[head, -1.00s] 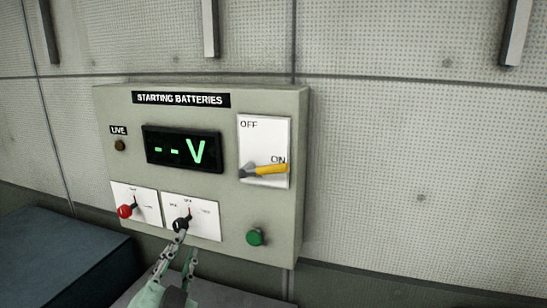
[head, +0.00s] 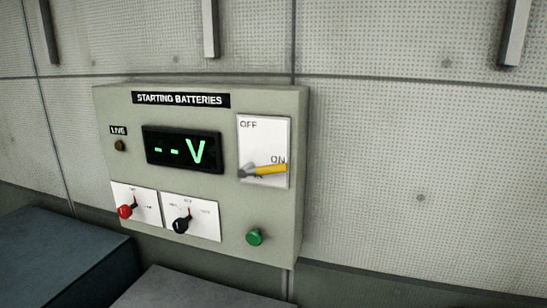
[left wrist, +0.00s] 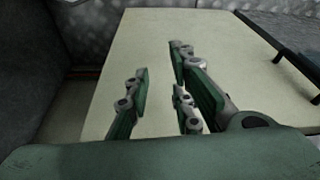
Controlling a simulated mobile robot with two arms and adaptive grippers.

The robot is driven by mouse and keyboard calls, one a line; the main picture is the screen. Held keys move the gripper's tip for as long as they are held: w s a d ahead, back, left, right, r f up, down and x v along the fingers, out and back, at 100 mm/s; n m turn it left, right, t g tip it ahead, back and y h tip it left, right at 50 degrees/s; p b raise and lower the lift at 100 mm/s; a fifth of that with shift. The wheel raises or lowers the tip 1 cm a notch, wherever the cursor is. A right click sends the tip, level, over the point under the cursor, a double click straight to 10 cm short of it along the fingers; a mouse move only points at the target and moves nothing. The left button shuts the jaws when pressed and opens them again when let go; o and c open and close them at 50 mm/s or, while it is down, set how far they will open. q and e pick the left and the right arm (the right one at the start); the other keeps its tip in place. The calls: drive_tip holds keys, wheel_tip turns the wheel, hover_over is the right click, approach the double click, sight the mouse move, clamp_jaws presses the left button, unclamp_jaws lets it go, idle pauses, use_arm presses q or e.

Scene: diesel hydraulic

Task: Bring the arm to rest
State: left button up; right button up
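The grey Starting Batteries panel (head: 228,215) hangs on the wall in the head view. Its yellow-tipped lever (head: 268,170) lies sideways at ON. The red knob (head: 125,211) and the black knob (head: 181,225) sit at the lower left, with nothing touching them. The display (head: 182,149) reads "--V" in green. In the left wrist view my left gripper (left wrist: 158,80) has its fingers apart with nothing between them, over a pale flat surface (left wrist: 150,40). No gripper shows in the head view; my right gripper is out of sight.
A green button (head: 254,237) and a small dark LIVE lamp (head: 119,146) are on the panel. A dark blue box (head: 60,255) and a grey box top (head: 190,290) stand below it. A dark rail (left wrist: 285,55) lies at right in the left wrist view.

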use_arm(q)
drive_tip(key=s+f+g, duration=0.1)
drive_tip(key=s+f, duration=0.2)
drive_tip(key=f, duration=0.9)
drive_tip(key=s+f, duration=0.3)
drive_tip(key=f, duration=1)
drive_tip(key=s+a+f+g, duration=0.1)
drive_tip(key=s+a+f, duration=0.2)
drive_tip(key=s+f, duration=0.7)
drive_tip(key=s, duration=0.4)
drive_tip(key=shift+a+f, duration=0.15)
drive_tip(key=shift+f, duration=0.1)
drive_tip(key=shift+o, duration=0.3)
